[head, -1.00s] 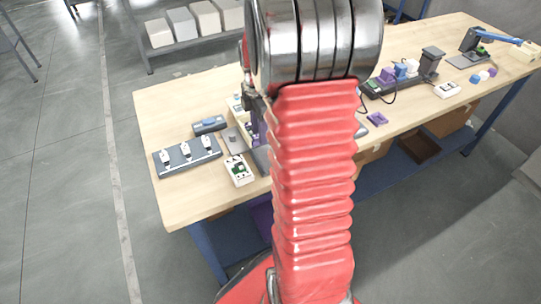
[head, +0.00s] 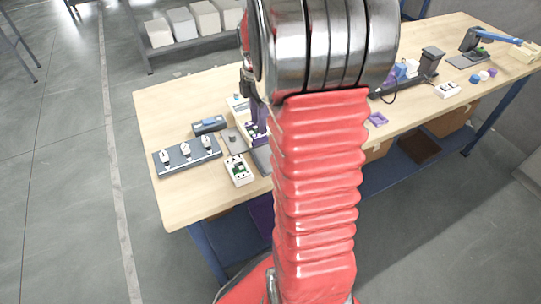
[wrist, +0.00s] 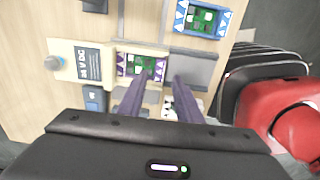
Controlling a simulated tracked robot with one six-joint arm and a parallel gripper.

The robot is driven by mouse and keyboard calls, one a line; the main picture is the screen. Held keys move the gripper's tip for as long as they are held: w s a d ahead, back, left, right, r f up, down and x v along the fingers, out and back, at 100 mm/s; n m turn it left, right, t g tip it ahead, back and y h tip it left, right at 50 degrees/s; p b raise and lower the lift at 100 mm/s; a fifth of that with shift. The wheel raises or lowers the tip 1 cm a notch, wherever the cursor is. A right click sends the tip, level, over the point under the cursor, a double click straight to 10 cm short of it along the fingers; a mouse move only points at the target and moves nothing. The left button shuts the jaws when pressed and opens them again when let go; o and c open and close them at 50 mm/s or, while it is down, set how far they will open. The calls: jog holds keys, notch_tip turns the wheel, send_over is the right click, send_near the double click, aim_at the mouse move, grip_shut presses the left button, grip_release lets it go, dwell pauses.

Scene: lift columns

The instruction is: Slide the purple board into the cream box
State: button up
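The purple board (wrist: 128,65), with white marks and a green middle, lies just beyond my gripper's left finger in the wrist view. A cream strip (wrist: 140,47) borders its upper edge; I cannot tell how far the board sits inside the cream box. The left fingertip overlaps the board in the picture; contact is unclear. In the head view my gripper (head: 257,133) points down at the bench, partly hidden by my arm.
A blue-patterned board (wrist: 203,18) lies at the top of the wrist view. A cream 24 V DC unit (wrist: 78,62) stands at the left. In the head view, a dark panel with white switches (head: 186,155) and a white box with green inside (head: 239,171) lie nearby.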

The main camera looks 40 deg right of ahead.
jog(key=shift+r, duration=0.8)
jog(key=m, duration=0.3)
jog(key=shift+f, duration=0.15)
jog(key=shift+s+a+f+m, duration=0.2)
jog(key=shift+f+m, duration=0.1)
jog(key=shift+m, duration=0.4)
jog(key=s+a+r+m+t, duration=0.2)
jog(key=s+a+r+m, duration=0.1)
jog(key=a, duration=0.5)
jog(key=s+a+r+m+t, duration=0.1)
jog(key=s+a+r+m, duration=0.3)
jog(key=a, duration=0.5)
jog(key=s+a+r+m+t, duration=0.2)
jog(key=s+a+r+m, duration=0.1)
jog(key=s+a, duration=0.3)
jog(key=a, duration=0.2)
jog(key=shift+s+a+r+t, duration=0.25)
jog(key=shift+s+a+t, duration=0.05)
jog(key=shift+a, duration=0.05)
